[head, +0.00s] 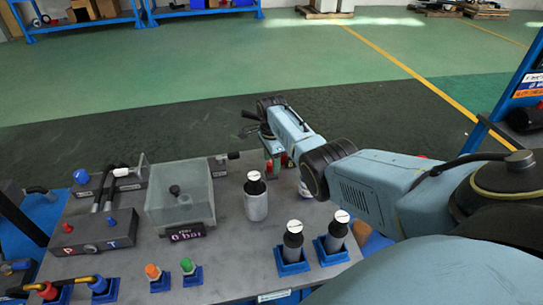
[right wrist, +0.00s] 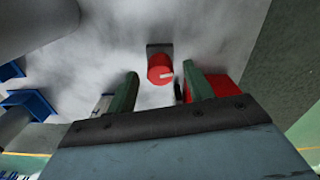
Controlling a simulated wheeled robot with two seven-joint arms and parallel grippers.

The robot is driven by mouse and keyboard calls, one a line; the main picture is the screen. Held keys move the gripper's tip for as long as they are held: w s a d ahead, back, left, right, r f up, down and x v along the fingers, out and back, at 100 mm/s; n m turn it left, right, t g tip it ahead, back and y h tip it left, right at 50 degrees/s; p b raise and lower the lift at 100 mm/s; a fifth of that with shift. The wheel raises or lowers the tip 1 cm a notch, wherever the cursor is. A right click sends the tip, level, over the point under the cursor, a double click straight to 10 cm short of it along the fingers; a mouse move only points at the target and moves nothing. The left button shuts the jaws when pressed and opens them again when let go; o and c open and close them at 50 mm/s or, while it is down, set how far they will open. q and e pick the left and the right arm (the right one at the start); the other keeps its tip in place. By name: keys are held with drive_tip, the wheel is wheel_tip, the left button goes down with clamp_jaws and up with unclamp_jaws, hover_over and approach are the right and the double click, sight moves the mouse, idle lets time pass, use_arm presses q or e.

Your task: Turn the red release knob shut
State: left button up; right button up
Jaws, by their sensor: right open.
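The red release knob (right wrist: 160,68) shows in the right wrist view as a round red cap with a pale mark, on a dark mount on the grey panel. My right gripper (right wrist: 161,72) is open, its two green fingers on either side of the knob in that view. I see no clear contact, and cannot tell how far the knob lies beyond the fingertips. In the head view the right gripper (head: 272,158) reaches down at the bench's far edge, beside small red parts; my arm partly hides this spot. My left gripper is not in view.
A second red part (right wrist: 224,88) sits close beside the right finger. On the grey bench (head: 230,262) stand a clear tank (head: 180,200), a "0 bar" display (head: 187,232), a silver cylinder (head: 256,203) and two cylinders in blue holders (head: 292,254). A lever (head: 233,156) lies left of the gripper.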

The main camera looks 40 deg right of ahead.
drive_tip(key=shift+f, duration=0.1)
drive_tip(key=c, duration=1)
